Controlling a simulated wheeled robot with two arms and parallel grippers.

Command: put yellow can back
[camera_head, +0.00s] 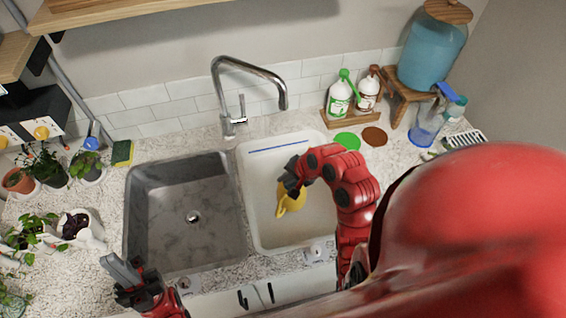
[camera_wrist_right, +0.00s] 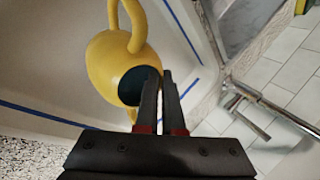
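The yellow can (camera_head: 291,203) is in or over the white basin, below my right gripper (camera_head: 289,186). In the right wrist view the yellow can (camera_wrist_right: 108,62) shows its looped handle and dark round opening. My right gripper (camera_wrist_right: 160,82) has its fingers close together at the rim, one across the opening and one just outside it, so it looks shut on the rim. The can's underside is hidden in the wrist view. My left gripper (camera_head: 124,270) is low at the left, in front of the grey sink, holding nothing that I can see; its finger gap is unclear.
The white basin (camera_head: 262,238) has a blue line on its back wall. The grey sink (camera_head: 188,240) beside it is empty. A faucet (camera_head: 230,118) rises behind. Potted plants (camera_head: 88,165) stand at the left. Soap bottles (camera_head: 340,98) and a blue dispenser (camera_head: 432,52) stand at the back right.

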